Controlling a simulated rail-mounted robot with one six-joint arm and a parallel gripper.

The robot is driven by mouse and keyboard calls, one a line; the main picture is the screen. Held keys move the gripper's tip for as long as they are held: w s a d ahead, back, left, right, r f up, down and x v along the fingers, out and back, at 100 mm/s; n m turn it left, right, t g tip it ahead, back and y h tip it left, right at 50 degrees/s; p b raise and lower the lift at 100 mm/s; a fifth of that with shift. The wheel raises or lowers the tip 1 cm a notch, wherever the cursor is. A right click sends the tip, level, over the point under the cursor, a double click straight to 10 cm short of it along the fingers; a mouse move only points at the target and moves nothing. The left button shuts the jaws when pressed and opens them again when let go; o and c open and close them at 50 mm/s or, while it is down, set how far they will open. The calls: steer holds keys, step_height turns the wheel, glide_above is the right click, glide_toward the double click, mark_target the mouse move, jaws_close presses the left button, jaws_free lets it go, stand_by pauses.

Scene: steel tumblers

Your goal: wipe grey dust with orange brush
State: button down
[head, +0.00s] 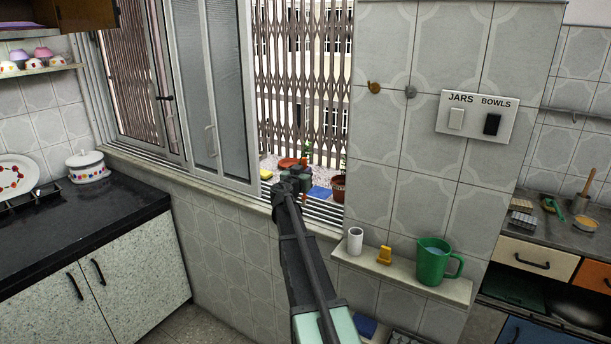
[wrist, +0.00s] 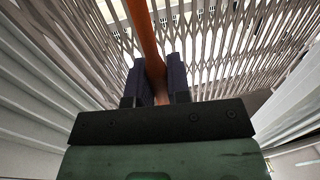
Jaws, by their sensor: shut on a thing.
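My gripper (wrist: 158,78) is shut on an orange handle (wrist: 143,30), which I take for the orange brush. The handle runs up out of the wrist view between the two dark fingers; its bristles do not show. In the head view my gripper (head: 294,178) is at the open window, over the sill. An orange-red shape (head: 288,162) shows just beyond it; I cannot tell whether it is the brush or something behind. I cannot make out the grey dust in either view.
Sliding window panes (head: 208,100) stand left of the arm and a tiled pillar (head: 400,150) right.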

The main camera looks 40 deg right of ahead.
mark_target(303, 162)
steer(key=shift+r+p, duration=1.85)
steer(key=shift+r, duration=0.35)
steer(key=shift+f, duration=0.1)
